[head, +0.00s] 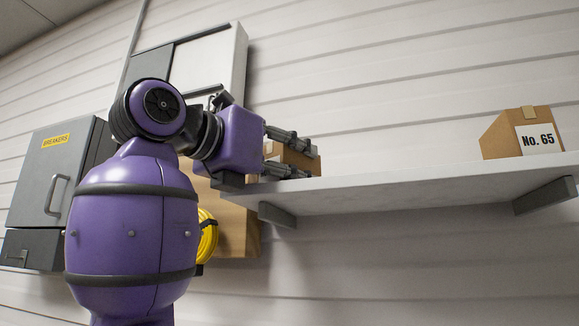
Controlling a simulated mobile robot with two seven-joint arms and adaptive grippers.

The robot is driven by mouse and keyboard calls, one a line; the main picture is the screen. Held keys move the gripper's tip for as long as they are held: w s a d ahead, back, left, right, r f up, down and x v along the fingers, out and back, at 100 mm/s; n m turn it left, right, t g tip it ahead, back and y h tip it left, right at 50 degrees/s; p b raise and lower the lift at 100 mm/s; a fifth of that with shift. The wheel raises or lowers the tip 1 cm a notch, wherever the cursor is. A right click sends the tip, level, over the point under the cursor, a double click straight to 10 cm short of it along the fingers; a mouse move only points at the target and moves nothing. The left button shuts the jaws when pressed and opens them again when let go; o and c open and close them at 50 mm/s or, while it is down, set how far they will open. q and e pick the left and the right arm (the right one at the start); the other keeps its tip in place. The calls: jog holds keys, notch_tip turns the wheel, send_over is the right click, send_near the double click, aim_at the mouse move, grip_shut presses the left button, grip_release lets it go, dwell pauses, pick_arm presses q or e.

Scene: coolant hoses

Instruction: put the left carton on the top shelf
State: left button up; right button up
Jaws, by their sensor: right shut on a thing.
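My right gripper (287,155) is shut on a small brown carton (300,160) at the left end of the pale shelf (400,182). One finger shows above the other across the carton, and they hide part of it. The carton's lower edge is close to the shelf's surface; I cannot tell whether it rests on it. My purple right arm fills the left middle of the head view. My left gripper is not in view.
A brown carton labelled No. 65 (500,137) stands at the shelf's right. The shelf between the cartons looks clear. A grey breaker cabinet (50,170), a tall wall cabinet (212,62), a brown board (237,222) and a yellow coil (207,237) are at the left.

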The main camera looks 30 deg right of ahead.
jog(key=o, duration=1.3)
jog(key=shift+a+r, duration=0.1)
jog(key=shift+a, duration=0.05)
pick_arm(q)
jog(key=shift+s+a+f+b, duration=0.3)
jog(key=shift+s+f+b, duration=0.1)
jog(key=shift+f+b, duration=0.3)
pick_arm(e)
jog(key=v, duration=1.1)
jog(key=shift+a, duration=0.35)
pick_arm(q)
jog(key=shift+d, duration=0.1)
pick_arm(e)
jog(key=shift+r, duration=0.1)
